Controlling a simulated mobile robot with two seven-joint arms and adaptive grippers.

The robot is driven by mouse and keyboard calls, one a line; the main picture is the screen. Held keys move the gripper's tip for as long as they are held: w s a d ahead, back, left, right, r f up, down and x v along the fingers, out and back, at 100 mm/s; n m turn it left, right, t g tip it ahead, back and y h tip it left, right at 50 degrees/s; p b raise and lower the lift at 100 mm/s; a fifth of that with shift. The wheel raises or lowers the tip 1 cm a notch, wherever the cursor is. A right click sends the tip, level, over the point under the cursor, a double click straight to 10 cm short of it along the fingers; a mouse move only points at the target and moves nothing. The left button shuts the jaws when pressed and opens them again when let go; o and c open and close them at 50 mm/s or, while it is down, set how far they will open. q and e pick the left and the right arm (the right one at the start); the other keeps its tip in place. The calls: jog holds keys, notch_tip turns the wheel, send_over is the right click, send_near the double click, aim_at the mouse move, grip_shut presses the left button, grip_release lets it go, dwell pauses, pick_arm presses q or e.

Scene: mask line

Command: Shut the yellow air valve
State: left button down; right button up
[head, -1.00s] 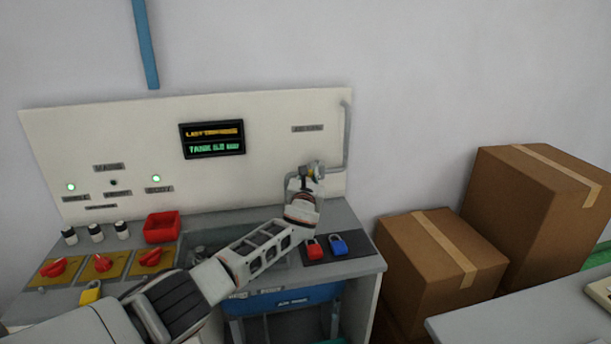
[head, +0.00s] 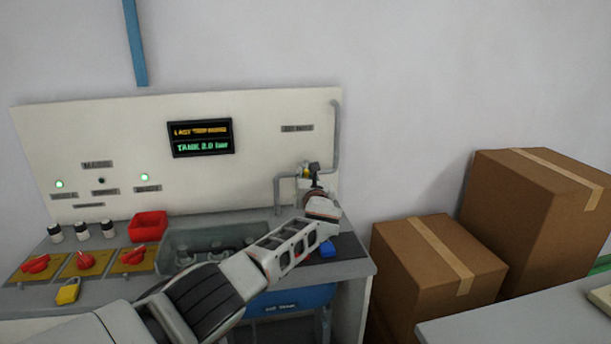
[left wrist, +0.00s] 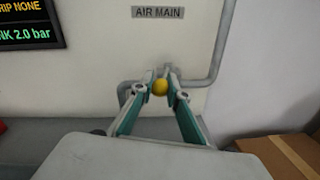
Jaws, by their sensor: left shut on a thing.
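The yellow air valve handle (head: 305,171) is on the grey pipe at the right of the white panel, below a small label. In the left wrist view its rounded yellow end (left wrist: 160,87) sits between the fingertips, under the AIR MAIN label (left wrist: 158,12). My left gripper (head: 311,178) is shut on this handle, its wrist below and to the right of the valve. The fingers hide part of the handle, and I cannot tell its exact angle. My right gripper is not in view.
A display (head: 201,138) reads TANK 2.0 bar. Red rotary switches (head: 84,260), a yellow padlock (head: 68,291) and a red bin (head: 149,226) are at the left. A blue padlock (head: 328,250) lies by my forearm. Cardboard boxes (head: 425,265) stand right of the bench.

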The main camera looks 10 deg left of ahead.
pick_arm(q)
jog(key=c, duration=1.9)
grip_release()
jog(key=shift+s, duration=0.1)
jog(key=shift+s+d+f, duration=0.15)
jog(key=shift+s+d, duration=0.2)
jog(key=shift+s, duration=0.8)
jog(key=shift+v, duration=2.45)
